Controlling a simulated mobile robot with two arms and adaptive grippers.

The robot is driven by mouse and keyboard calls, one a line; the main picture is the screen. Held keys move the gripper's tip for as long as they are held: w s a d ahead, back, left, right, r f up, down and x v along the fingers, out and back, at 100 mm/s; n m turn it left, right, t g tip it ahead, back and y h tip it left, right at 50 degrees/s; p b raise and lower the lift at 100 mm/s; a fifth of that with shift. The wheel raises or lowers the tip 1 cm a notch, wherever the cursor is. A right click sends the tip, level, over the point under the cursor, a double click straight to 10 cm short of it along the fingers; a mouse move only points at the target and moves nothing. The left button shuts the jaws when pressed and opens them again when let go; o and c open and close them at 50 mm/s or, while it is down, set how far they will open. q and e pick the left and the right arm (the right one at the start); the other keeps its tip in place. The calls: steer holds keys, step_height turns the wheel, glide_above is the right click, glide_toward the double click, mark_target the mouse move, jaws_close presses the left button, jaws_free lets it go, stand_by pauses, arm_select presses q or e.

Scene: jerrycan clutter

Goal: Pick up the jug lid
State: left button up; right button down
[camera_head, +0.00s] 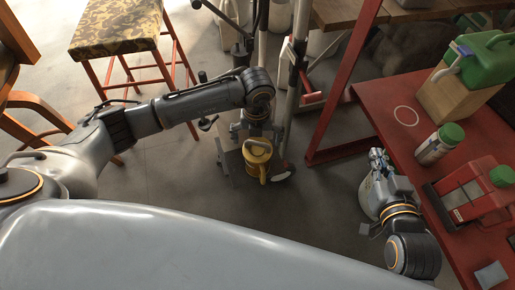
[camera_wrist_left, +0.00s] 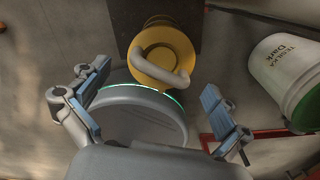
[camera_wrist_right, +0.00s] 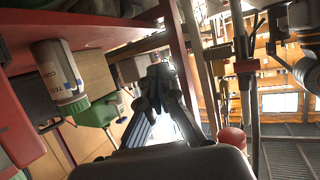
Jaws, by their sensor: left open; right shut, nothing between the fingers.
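The red table (camera_head: 385,105) holds a white bottle (camera_head: 431,151) with a green cap, a red canister (camera_head: 480,192) and a green canister (camera_head: 486,62) on a wooden block. A stool (camera_head: 117,28) stands at the back left.

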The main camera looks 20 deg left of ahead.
mark_target(257, 143)
arm_select(q)
step_height(257, 143, down, 3)
steer(key=shift+f+b, duration=0.1)
steer(key=shift+b, duration=0.3)
steer(key=c, duration=1)
arm_select(e)
steer(key=r+t, duration=0.1)
steer(key=w+r+t, duration=0.1)
steer(key=r, duration=0.1)
steer(key=a+r+t+y, duration=0.1)
steer(key=shift+w+a+r, duration=0.1)
steer(key=shift+w+r, duration=0.2)
steer(key=shift+r, duration=0.05)
